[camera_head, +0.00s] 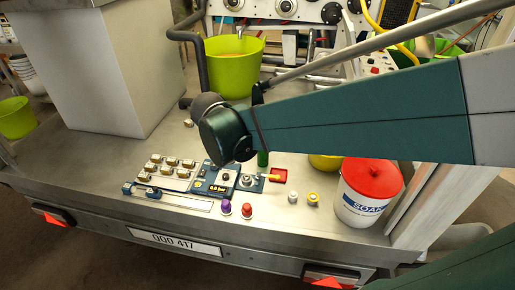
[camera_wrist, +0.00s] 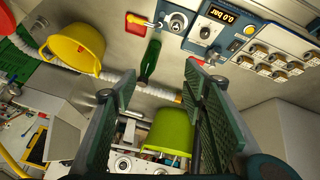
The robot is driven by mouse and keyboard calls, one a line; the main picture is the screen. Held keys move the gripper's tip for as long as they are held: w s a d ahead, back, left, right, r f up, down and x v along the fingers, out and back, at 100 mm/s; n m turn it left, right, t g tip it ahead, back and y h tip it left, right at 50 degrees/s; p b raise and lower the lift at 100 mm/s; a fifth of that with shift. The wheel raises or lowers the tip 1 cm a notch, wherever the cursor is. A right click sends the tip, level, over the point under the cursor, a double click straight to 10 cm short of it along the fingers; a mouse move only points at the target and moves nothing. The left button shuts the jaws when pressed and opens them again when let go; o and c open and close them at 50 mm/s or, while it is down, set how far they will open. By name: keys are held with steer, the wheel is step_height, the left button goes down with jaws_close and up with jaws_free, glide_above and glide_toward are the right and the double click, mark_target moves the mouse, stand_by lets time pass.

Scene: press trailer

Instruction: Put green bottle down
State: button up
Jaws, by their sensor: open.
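The green bottle (camera_wrist: 150,62) shows in the wrist view as a dark green shape beyond my fingertips, near the red square tray. In the head view only a small part of the green bottle (camera_head: 262,158) shows below my arm, behind the control panel; my arm hides the rest. It appears to stand on the metal deck. My gripper (camera_wrist: 148,85) is open, with its two green pads wide apart in the wrist view. The bottle lies in line with the gap, and neither pad is seen gripping it. The fingers are not clearly visible in the head view.
Purple (camera_head: 226,207) and red (camera_head: 247,210) small items stand at the front edge. A white soap tub (camera_head: 358,205) stands right; a lime bucket (camera_head: 232,75) stands behind.

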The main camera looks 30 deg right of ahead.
steer(key=w+d+f+m+g+h+p, duration=0.1)
steer(key=w+d+f+m+g+h, duration=0.3)
steer(key=w+d+f+m+h, duration=0.5)
steer(key=shift+w+d+f+m, duration=1.75)
steer(key=shift+w+f, duration=0.55)
steer(key=shift+w, duration=0.9)
steer(key=shift+d, duration=0.15)
steer(key=shift+d, duration=0.1)
steer(key=shift+x, duration=1.2)
steer(key=shift+s+r+b+x, duration=0.1)
steer(key=shift+b+x, duration=0.4)
steer(key=shift+x, duration=0.8)
steer(key=shift+s+r+b+x, duration=0.15)
steer(key=shift+b+x, duration=0.3)
steer(key=shift+x, duration=0.85)
steer(key=shift+d, duration=0.1)
